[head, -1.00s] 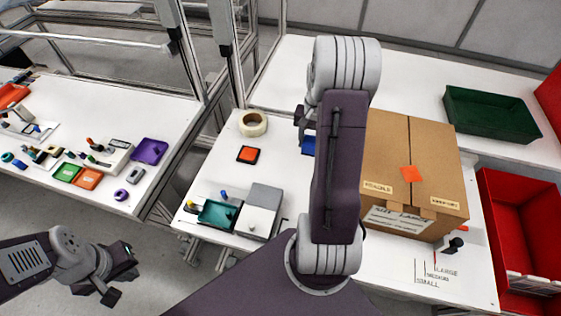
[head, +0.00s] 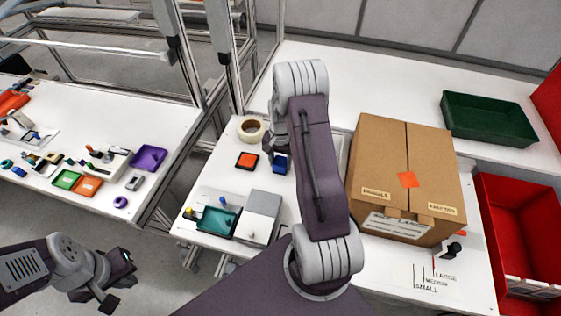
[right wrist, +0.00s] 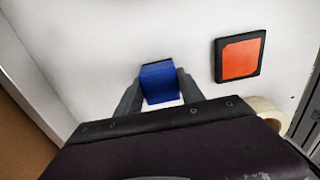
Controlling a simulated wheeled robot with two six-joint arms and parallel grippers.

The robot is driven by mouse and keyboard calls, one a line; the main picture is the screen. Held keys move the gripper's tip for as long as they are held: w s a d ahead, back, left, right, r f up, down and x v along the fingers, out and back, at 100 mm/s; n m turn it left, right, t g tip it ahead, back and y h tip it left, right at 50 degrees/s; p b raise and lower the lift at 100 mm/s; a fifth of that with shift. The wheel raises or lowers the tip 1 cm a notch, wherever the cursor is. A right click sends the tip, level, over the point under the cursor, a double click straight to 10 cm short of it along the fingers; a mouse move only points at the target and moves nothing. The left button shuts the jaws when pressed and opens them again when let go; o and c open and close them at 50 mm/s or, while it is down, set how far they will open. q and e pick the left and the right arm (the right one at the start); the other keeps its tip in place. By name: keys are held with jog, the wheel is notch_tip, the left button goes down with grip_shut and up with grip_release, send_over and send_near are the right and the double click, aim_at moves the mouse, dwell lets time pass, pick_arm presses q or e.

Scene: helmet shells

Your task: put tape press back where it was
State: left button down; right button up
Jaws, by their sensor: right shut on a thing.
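The blue block (head: 281,164), which looks to be the tape press, is at my right gripper over the white table, left of the cardboard box. In the right wrist view, my right gripper (right wrist: 157,92) is shut on the blue block (right wrist: 158,80), with one finger on each side. A whitish patch shows at the block's lower edge. I cannot tell whether the block touches the table. In the head view the right arm hides part of the right gripper. My left gripper (head: 122,282) is open and empty, low at the left, away from the tables.
An orange pad in a black frame (head: 247,161) and a tape roll (head: 251,129) lie close by on the left. A teal tray (head: 217,221) and grey-white box (head: 257,217) stand nearer. The cardboard box (head: 390,150) stands right of my right arm. Bare table lies around the blue block.

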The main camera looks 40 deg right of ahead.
aim_at(281, 161)
jog(key=shift+f, duration=0.15)
jog(key=o, duration=1.2)
notch_tip(281, 161, up, 12)
jog(key=r, duration=0.1)
jog(key=s+a+n+t, duration=0.1)
jog(key=s+a+n, duration=0.9)
jog(key=a, duration=0.7)
jog(key=s, duration=0.3)
jog(key=shift+s+a+f, duration=0.15)
jog(key=shift+a+f, duration=0.1)
jog(key=shift+f, duration=0.15)
